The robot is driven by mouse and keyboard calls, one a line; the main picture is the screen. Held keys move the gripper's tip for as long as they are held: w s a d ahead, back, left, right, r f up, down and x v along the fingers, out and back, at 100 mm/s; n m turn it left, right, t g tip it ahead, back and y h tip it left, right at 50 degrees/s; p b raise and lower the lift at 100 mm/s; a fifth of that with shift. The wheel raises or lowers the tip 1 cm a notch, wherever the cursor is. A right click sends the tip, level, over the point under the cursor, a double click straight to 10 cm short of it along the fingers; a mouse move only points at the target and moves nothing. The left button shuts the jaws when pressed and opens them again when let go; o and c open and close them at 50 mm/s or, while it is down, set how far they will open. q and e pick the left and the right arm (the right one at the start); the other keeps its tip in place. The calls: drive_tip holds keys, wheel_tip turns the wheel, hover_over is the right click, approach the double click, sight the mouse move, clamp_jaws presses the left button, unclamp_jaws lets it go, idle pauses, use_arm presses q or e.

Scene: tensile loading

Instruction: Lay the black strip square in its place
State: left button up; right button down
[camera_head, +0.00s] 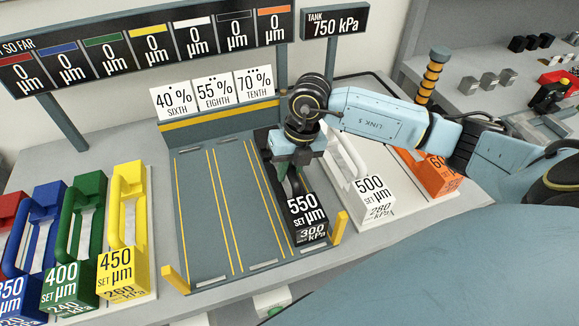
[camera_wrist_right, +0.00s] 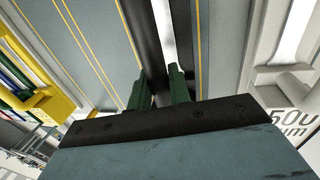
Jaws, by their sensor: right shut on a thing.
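The black strip (camera_head: 306,216) is a long block with a raised handle, its front end marked 550 µm and 300 kPa. It is over the right-hand lane of the grey-blue tray (camera_head: 215,215), roughly along the yellow lines. I cannot tell whether it rests on the tray floor. My right gripper (camera_head: 284,167) is shut on its handle from above and hides part of it. In the right wrist view the green fingers (camera_wrist_right: 157,80) straddle the dark handle (camera_wrist_right: 140,35). My left gripper is not in view.
A white strip (camera_head: 372,196) marked 500 and an orange strip (camera_head: 441,175) stand right of the tray. Yellow (camera_head: 122,270), green (camera_head: 70,285), blue and red strips stand left. Yellow corner posts (camera_head: 338,228) edge the tray's front. The other tray lanes are empty.

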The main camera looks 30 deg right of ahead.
idle(0.4)
drive_tip(key=shift+f, duration=0.2)
drive_tip(key=c, duration=1.2)
unclamp_jaws()
drive_tip(key=v, duration=1.3)
drive_tip(key=shift+r, duration=0.2)
